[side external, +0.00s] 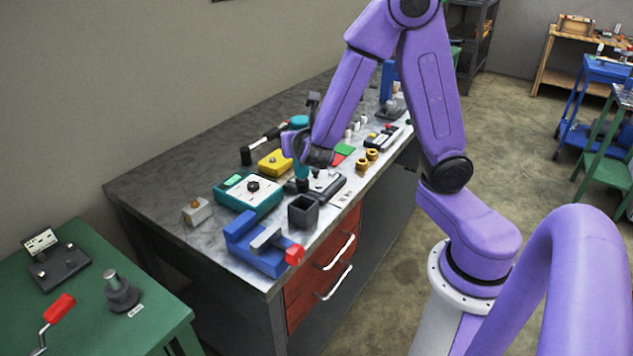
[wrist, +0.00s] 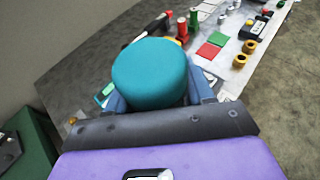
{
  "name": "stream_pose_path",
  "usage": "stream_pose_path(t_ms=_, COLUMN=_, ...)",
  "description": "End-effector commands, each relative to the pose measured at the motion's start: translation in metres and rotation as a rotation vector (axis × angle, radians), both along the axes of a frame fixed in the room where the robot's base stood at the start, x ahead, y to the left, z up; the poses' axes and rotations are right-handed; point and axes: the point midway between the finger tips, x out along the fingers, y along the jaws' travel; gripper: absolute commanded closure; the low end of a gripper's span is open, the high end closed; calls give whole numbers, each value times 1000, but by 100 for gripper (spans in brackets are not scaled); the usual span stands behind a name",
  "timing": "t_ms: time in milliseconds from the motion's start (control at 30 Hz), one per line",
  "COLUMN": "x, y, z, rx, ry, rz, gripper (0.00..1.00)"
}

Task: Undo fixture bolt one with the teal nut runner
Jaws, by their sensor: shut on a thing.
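The teal nut runner stands upright in my gripper (side external: 291,144), which is shut on it from the side with blue fingers. Its round teal cap (side external: 299,122) shows above the fingers, and its narrower lower part below them. In the wrist view the cap (wrist: 150,72) fills the space between the fingers and hides the tip. The dark lower end is over the left part of a grey fixture plate (side external: 328,184) on the bench. I cannot tell whether it touches a bolt. Which bolt is number one is not readable.
A teal box with a white top (side external: 248,192) and a dark open bin (side external: 303,210) flank the fixture. A blue vise (side external: 257,245) is at the bench's near end. A yellow box (side external: 274,162) is behind. Brass pieces (side external: 367,158) and red and green squares (wrist: 207,49) lie to the right.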

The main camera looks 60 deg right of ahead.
Motion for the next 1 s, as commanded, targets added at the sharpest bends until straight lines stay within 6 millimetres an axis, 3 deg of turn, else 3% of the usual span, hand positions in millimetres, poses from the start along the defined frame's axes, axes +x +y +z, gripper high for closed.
stream_pose_path(t_ms=400, x=1, y=-1, z=1, rx=-1, ry=-3, rz=-7, gripper=100)
stream_pose_path(t_ms=567, x=7, y=-11, z=4, rx=0, ry=-5, rz=-98, gripper=100)
stream_pose_path(t_ms=800, x=17, y=-53, z=10, rx=1, ry=-4, rz=-462, gripper=100)
stream_pose_path(t_ms=1000, x=13, y=-86, z=8, rx=-1, ry=-2, rz=-814, gripper=100)
